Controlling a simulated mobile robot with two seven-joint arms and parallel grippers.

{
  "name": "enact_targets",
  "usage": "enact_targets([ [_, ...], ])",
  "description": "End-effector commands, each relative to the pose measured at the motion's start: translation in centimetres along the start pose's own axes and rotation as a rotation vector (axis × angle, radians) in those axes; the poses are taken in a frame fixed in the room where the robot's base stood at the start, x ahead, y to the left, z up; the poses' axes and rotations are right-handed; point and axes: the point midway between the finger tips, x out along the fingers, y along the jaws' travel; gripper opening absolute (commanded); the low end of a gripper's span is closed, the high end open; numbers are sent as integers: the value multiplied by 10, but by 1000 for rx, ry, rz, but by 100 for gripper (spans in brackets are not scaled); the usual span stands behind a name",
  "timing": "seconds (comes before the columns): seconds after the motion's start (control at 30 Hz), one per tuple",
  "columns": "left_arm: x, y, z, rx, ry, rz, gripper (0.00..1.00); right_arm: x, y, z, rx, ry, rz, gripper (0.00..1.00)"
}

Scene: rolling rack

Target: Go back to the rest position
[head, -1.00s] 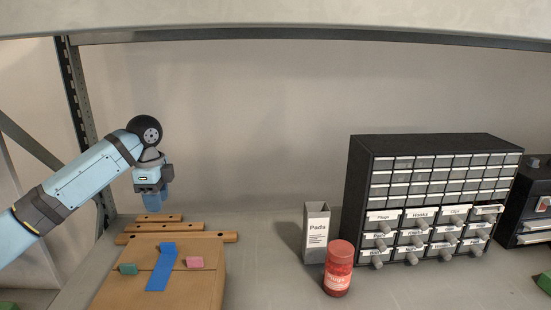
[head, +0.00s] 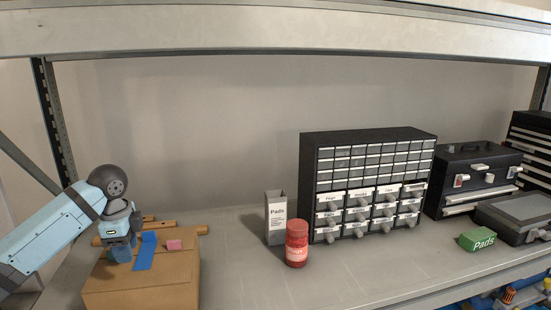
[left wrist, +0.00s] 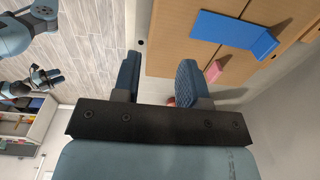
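My left gripper (head: 122,252) shows at the left of the head view, over the left part of a cardboard box (head: 150,292). In the left wrist view its two blue fingers (left wrist: 160,80) stand apart with nothing between them. A blue strip (head: 146,252) and a pink block (head: 174,245) are on the box top, to the right of the gripper. Both also show beyond the fingers in the left wrist view, the blue strip (left wrist: 235,32) and the pink block (left wrist: 213,71). A small dark gripper (left wrist: 42,78), apparently my right one, shows at the left there; its opening is unclear.
Wooden bars (head: 165,228) lie behind the box. A grey Pads holder (head: 276,220), a red jar (head: 297,243) and a black drawer cabinet (head: 306,185) stand mid-shelf. A green Pads box (head: 478,240) and black cases (head: 470,170) are at right. The front middle shelf is clear.

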Motion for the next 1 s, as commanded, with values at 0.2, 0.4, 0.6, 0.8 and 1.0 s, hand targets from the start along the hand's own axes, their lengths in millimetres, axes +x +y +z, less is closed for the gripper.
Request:
enact_targets([
  [0.2, 72, 50, -41, -39, 44, -15, 39, 2, 2, -4, -3, 8, 2, 43],
  [0.4, 136, 118, -74, -149, 129, -42, 39, 1, 1, -3, -2, 6, 2, 43],
  [0.6, 177, 190, -86, -333, 220, -63, 39, -1, 0, 1, -1, -1, 1, 43],
  [0.8, 200, 259, -75, -580, 284, -83, 39, -1, 1, 0, -1, 1, 1, 43],
  [1.0, 207, 316, -45, -835, 295, -118, 39, 0, 1, 0, -2, 1, 1, 43],
])
